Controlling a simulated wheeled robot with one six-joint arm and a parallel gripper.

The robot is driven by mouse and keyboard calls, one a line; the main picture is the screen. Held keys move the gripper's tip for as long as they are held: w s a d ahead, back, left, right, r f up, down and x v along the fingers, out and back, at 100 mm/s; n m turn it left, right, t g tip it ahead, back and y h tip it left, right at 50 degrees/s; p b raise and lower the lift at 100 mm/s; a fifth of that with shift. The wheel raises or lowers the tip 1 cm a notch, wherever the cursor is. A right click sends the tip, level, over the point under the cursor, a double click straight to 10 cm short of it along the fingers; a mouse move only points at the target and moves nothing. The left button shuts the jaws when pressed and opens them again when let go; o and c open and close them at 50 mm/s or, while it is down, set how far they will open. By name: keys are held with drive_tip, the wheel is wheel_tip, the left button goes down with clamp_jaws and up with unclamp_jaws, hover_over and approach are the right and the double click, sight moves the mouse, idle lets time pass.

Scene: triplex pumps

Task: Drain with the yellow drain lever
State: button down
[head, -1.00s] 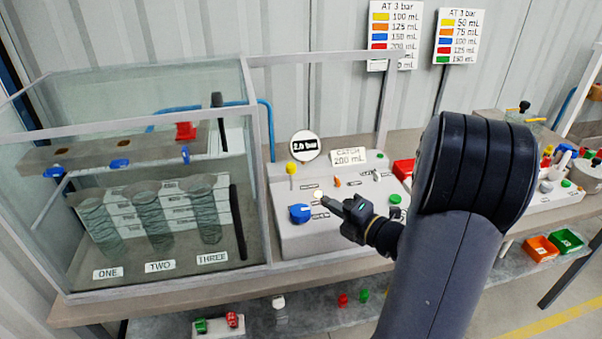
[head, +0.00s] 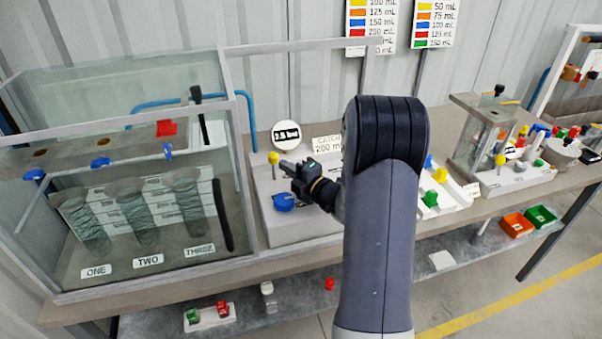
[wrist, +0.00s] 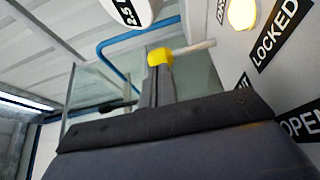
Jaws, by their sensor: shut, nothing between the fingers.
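The yellow drain lever (head: 273,158) is a yellow knob on a pale stalk, at the back left of the grey console (head: 300,232). My gripper (head: 284,164) is shut and empty, its tips right at the knob. In the wrist view the yellow knob (wrist: 160,56) sits at the ends of my closed fingers (wrist: 158,84), with its pale stalk running right. I cannot tell whether they touch. The round gauge (head: 286,135) behind reads 2.5 bar. A blue knob (head: 283,202) is below my gripper. My arm hides the console's right part.
A glass tank (head: 240,170) with cylinders labelled ONE, TWO and THREE stands close on the left. A "CATCH 200 mL" card (head: 326,143) stands at the console's back. The wrist view shows a lit yellow lamp (wrist: 242,14) beside a LOCKED label (wrist: 276,33).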

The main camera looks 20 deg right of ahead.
drive_tip(key=shift+w+a, duration=0.25)
drive_tip(key=shift+w, duration=0.45)
drive_tip(key=shift+w+r+p, duration=0.2)
drive_tip(key=shift+r+p, duration=0.2)
drive_tip(key=shift+p, duration=0.75)
drive_tip(key=w+g+p, duration=0.1)
drive_tip(key=p, duration=0.1)
drive_tip(key=shift+w+d+r+m+p, duration=0.1)
drive_tip(key=shift+r+m+p, duration=0.1)
drive_tip(key=shift+m+p, duration=0.1)
drive_tip(key=shift+w+d, duration=0.15)
drive_tip(key=shift+w, duration=0.85)
drive_tip(key=shift+s, duration=0.1)
